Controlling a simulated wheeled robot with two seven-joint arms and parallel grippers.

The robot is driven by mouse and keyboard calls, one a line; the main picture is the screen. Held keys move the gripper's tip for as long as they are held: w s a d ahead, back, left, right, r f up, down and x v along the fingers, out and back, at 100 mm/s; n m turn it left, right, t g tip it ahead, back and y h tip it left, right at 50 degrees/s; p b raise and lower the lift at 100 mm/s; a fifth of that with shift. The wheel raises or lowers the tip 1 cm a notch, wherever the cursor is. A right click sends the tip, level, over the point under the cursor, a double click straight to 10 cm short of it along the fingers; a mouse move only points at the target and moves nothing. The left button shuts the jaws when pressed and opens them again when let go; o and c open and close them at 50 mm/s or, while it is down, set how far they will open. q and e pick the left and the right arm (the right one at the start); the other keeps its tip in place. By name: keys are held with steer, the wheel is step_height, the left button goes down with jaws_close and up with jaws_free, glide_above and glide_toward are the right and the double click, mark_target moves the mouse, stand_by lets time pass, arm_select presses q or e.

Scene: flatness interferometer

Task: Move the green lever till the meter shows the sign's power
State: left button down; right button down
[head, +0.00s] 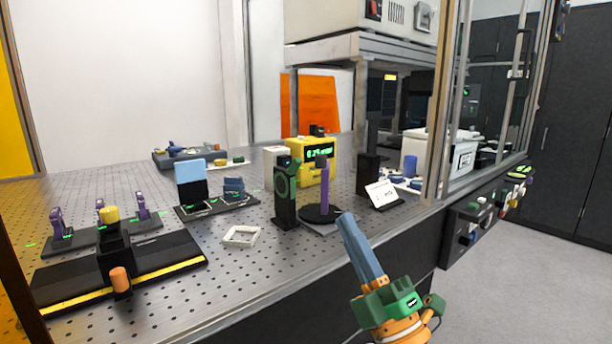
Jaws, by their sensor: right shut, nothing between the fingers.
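The green lever (295,173) sits at the top of a black post (285,208), beside a green ring on the post's face. The yellow meter (302,150) stands behind it with a lit green display; its digits are too small to read surely. A white sign (382,194) leans on the bench to the right; its writing is too small to read. My right gripper (346,219) has long blue-grey fingers, shut and empty, at the bench's front edge. It is to the right of and nearer than the lever, apart from it. My left gripper is not in view.
A purple upright piece (324,190) on a round black base (320,214) stands between the lever post and the sign. A white square frame (240,237) lies left of the post. A black rail with a yellow scale (160,275) is at front left. The front middle bench is clear.

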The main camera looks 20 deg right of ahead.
steer(key=s+a+r+n+g+y, duration=0.2)
steer(key=a+r+n+g+y, duration=0.25)
steer(key=n+y, duration=0.75)
steer(key=n+g+h+p, duration=0.4)
steer(key=n+g+h, duration=0.1)
steer(key=n+h, duration=0.55)
glide_toward(295, 170)
step_height(295, 170, down, 2)
steer(key=w+a, duration=0.1)
steer(key=w, duration=0.1)
steer(key=shift+w+a+r+m+h+p, duration=0.2)
steer(key=shift+w+r+p, duration=0.15)
steer(key=shift+w, duration=0.25)
steer(key=shift+w+a+r+m+h+p, duration=0.15)
steer(key=shift+w+a+r+p, duration=0.15)
steer(key=shift+w, duration=0.35)
steer(key=shift+w+r, duration=0.25)
steer(key=shift+w, duration=0.25)
